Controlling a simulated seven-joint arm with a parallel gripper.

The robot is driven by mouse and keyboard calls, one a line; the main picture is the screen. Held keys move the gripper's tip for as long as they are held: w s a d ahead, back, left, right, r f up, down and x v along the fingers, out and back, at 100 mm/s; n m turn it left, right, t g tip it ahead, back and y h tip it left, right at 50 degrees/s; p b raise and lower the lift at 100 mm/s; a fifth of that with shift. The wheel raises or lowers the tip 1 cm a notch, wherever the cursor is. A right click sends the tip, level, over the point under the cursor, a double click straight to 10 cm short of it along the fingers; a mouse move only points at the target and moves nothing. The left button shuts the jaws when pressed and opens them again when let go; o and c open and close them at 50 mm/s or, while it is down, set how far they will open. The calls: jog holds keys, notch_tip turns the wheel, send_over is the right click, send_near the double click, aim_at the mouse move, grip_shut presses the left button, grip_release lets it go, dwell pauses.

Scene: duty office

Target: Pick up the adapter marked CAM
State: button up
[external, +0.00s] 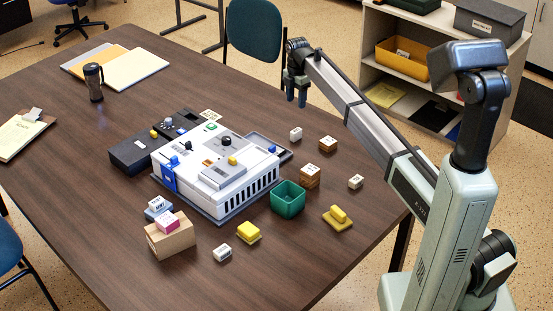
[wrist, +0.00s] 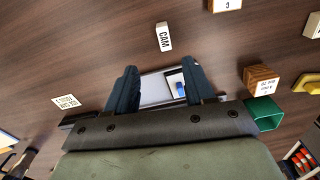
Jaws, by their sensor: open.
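The adapter marked CAM (wrist: 163,37) is a small white block with dark lettering. In the wrist view it lies on the table just beyond my fingertips, near the top middle. In the external view it appears to be the white block (external: 296,133) right of the white machine, its lettering too small to read. My gripper (external: 296,96) is raised above the table's far side. In the wrist view my gripper (wrist: 158,68) has its two dark fingers spread apart, with nothing held between them. The fingers do not touch the adapter.
The white machine (external: 230,150) has a grey tray edge beside the CAM block. A brown block (external: 328,144), a wooden block (external: 309,176), a green bin (external: 287,197), another white block (external: 355,181) and a yellow piece (external: 338,217) stand nearby. Bare table surrounds the CAM block's far side.

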send_over(297, 129)
jog(key=shift+n, duration=0.3)
jog(key=f, duration=0.8)
jog(key=shift+a+f, duration=0.25)
jog(key=shift+f, duration=0.05)
jog(key=shift+s+d+f, duration=0.1)
jog(key=shift+d+f, duration=0.05)
jog(key=shift+f, duration=1.2)
jog(key=shift+s+d+f, duration=0.1)
jog(key=shift+f, duration=1.2)
jog(key=shift+c, duration=0.4)
grip_shut()
